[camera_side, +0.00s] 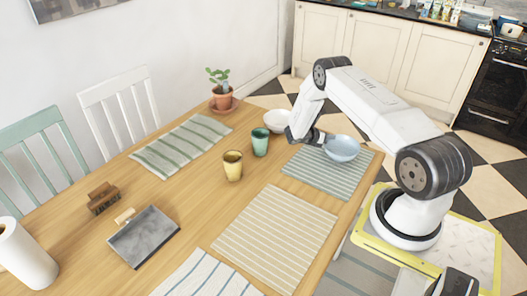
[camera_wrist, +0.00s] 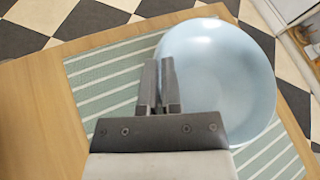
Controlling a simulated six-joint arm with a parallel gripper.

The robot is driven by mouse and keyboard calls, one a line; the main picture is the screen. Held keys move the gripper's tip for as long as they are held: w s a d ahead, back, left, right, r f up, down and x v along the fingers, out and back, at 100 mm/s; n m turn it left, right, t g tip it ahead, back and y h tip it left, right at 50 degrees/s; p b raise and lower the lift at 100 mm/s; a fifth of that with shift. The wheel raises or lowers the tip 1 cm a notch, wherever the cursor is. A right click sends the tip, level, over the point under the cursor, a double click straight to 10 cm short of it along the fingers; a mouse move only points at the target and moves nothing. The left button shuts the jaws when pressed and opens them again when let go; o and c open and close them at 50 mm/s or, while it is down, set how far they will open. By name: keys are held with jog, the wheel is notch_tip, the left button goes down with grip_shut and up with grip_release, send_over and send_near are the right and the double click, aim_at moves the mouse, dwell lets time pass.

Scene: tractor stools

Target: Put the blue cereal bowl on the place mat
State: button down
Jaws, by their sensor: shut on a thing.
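The blue cereal bowl (camera_side: 342,148) is pale blue and upright over the green striped place mat (camera_side: 318,179) at the table's right end. In the wrist view the bowl (camera_wrist: 222,85) covers part of the striped mat (camera_wrist: 100,85). My gripper (camera_side: 322,140) is at the bowl's left edge in the side view. In the wrist view my gripper (camera_wrist: 159,75) has its fingers together on the bowl's near left rim. I cannot tell whether the bowl's base touches the mat.
A white bowl (camera_side: 277,120), a teal cup (camera_side: 260,142) and a yellow cup (camera_side: 232,166) stand left of the mat. A beige striped mat (camera_side: 275,238) lies in front, bare. The table edge is close on the right.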

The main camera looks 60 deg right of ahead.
jog(key=c, duration=0.8)
grip_release()
jog(key=shift+f, duration=0.1)
jog(key=shift+w+a+r, duration=0.1)
jog(key=shift+r, duration=0.1)
jog(key=v, duration=1.1)
jog(key=shift+a, duration=0.35)
jog(key=shift+w, duration=0.1)
jog(key=shift+r, duration=0.1)
